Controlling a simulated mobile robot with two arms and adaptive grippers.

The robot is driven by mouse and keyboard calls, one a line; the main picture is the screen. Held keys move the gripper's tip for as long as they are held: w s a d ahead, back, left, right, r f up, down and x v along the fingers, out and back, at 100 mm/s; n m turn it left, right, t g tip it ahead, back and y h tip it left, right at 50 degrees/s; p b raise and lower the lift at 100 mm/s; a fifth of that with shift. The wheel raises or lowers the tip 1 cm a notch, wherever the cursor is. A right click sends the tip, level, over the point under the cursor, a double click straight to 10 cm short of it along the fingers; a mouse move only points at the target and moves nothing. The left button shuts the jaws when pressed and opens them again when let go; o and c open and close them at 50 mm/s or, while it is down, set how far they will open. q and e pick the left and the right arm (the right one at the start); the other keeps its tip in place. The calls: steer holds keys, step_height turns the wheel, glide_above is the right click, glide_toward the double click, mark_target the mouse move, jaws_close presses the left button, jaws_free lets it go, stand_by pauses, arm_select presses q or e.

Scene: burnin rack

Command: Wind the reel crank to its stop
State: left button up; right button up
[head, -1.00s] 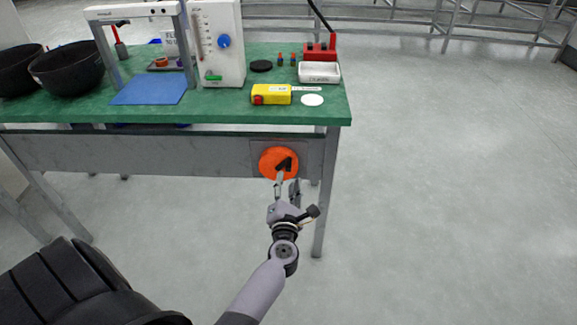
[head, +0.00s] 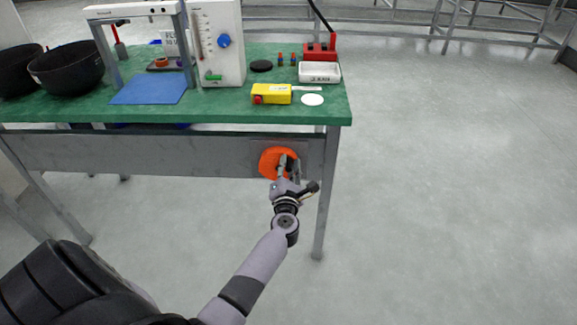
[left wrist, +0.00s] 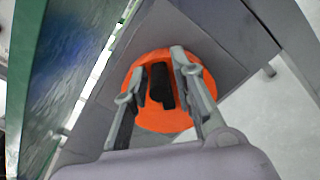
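The reel (head: 270,162) is an orange disc on a grey plate on the front of the bench, near its right end. It also shows in the left wrist view (left wrist: 150,117). Its dark crank (left wrist: 161,85) lies between the two fingers of my left gripper (left wrist: 153,75), with a gap visible on at least the left side. My left gripper (head: 289,163) is open in front of the disc, and its fingers hide most of the crank in the head view. Whether the fingers touch the crank I cannot tell. My right gripper is not in view.
The green bench top (head: 215,108) carries a yellow tape measure-like box (head: 271,94), a white tray (head: 319,72) and a white panel with a blue knob (head: 224,41). A bench leg (head: 325,200) stands right of the reel.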

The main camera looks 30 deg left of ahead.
arm_select(q)
jaws_close()
stand_by(0.3)
steer(key=shift+d+m, duration=0.1)
steer(key=shift+m, duration=0.2)
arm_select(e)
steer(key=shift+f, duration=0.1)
